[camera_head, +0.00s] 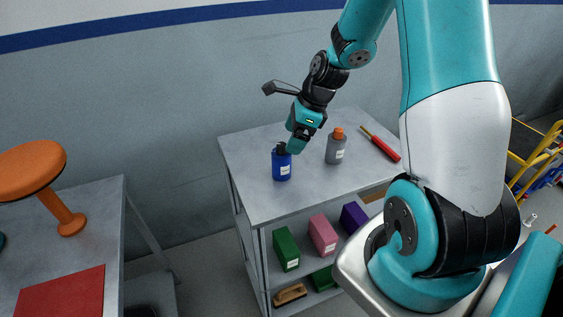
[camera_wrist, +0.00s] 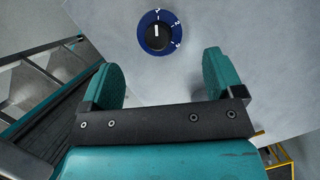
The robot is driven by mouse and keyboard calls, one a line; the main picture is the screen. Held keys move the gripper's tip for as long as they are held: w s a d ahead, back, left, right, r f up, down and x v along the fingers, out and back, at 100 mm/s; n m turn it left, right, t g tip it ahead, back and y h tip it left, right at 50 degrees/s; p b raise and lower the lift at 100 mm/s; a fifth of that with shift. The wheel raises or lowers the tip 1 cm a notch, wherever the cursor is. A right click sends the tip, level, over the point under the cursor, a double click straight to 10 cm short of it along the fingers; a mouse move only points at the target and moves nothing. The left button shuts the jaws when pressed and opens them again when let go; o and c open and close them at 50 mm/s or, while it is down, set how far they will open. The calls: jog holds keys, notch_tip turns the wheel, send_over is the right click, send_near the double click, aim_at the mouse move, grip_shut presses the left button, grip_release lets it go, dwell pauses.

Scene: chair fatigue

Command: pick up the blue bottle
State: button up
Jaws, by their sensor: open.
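The blue bottle (camera_head: 281,166) stands upright near the front left of the grey table top, with a dark cap and a white label. In the wrist view the bottle (camera_wrist: 160,32) is seen from above, as a blue ring around a black cap, ahead of the fingertips and between their lines. My gripper (camera_wrist: 162,72) is open with nothing between its teal fingers. In the head view my gripper (camera_head: 298,146) is above and just right of the bottle, and one finger overlaps the cap's area. I cannot tell whether they touch.
A grey bottle with an orange cap (camera_head: 336,147) stands right of the blue one. A red-handled screwdriver (camera_head: 381,145) lies farther right. Green (camera_head: 286,249), pink (camera_head: 322,235) and purple (camera_head: 353,217) boxes sit on the shelf below. A bench with an orange stool (camera_head: 33,172) is at left.

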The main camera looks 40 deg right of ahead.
aim_at(281, 151)
jog(key=shift+a+p+x, duration=0.2)
jog(key=shift+p+x, duration=0.6)
jog(key=shift+x, duration=2.45)
jog(key=shift+w+r, duration=0.15)
jog(key=shift+w, duration=0.05)
jog(key=c, duration=1.3)
